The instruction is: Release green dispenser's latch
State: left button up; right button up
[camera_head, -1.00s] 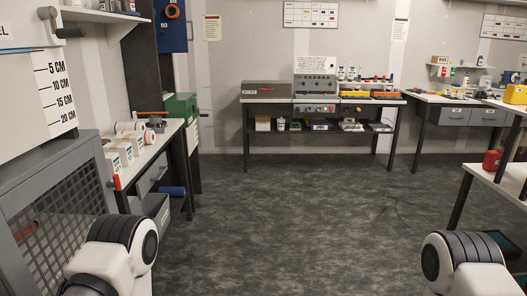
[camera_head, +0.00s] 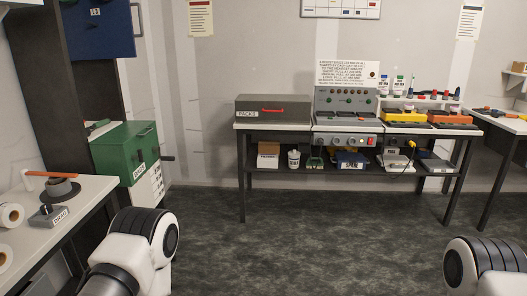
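A green box-shaped dispenser (camera_head: 124,152) stands at the left, beyond the end of the left bench. Its front carries a small white label, and a dark crank or handle (camera_head: 166,157) sticks out from its right side. I cannot make out which part is the latch. Only rounded white-and-black links of my two arms show, at the bottom left and bottom right. Neither of my grippers is in view.
The left bench (camera_head: 60,224) holds white rolls (camera_head: 10,216) and a grey tape-like item. A long bench (camera_head: 290,125) with a grey box (camera_head: 272,108) and a control panel (camera_head: 345,108) stands at the back. The dark floor (camera_head: 310,240) between is clear.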

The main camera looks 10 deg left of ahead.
aim_at(140, 157)
jog(key=i+u, duration=0.1)
jog(key=i, duration=0.5)
jog(key=i+l+u, duration=0.1)
jog(key=i, duration=0.45)
jog(key=i+l+u, duration=0.1)
jog(key=i, duration=0.45)
jog(key=i+l+u, duration=0.1)
jog(key=i+l, duration=0.15)
jog(key=i, duration=0.35)
